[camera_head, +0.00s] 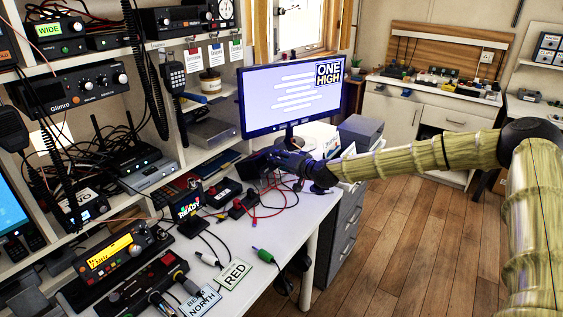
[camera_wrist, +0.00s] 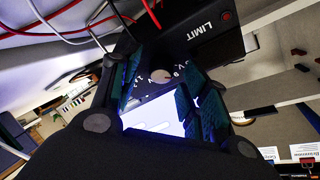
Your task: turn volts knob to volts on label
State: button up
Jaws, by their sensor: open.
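My gripper (camera_head: 287,164) reaches over the far end of the desk, below the monitor, by a dark power-supply-like box (camera_head: 253,166). In the wrist view, my gripper (camera_wrist: 160,88) is open, with one dark finger on each side of a black panel. A small light round knob (camera_wrist: 161,75) shows on that panel between the fingers, with small white marks around it that I cannot read surely. Whether the fingers touch the knob is unclear. The word LIMIT shows on the box's dark face (camera_wrist: 206,40). In the head view my gripper hides the knob.
The monitor (camera_head: 290,98) stands just behind my gripper. Red cables (camera_head: 262,208) lie on the desk in front of the box and cross the wrist view's top. Radios and shelves crowd the left. The wooden floor (camera_head: 420,230) to the right is clear.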

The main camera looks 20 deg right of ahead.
jog(key=shift+c, duration=0.2)
grip_shut()
jog(key=m+h+p, duration=0.1)
jog(key=m, duration=0.2)
jog(key=m+g+p, duration=0.1)
jog(key=m, duration=0.2)
jog(key=m+g+h+p, duration=0.1)
jog(key=m, duration=0.3)
jog(key=shift+a+r+h, duration=0.15)
jog(key=shift+r+h, duration=0.1)
jog(key=shift+h, duration=0.05)
jog(key=shift+m, duration=0.3)
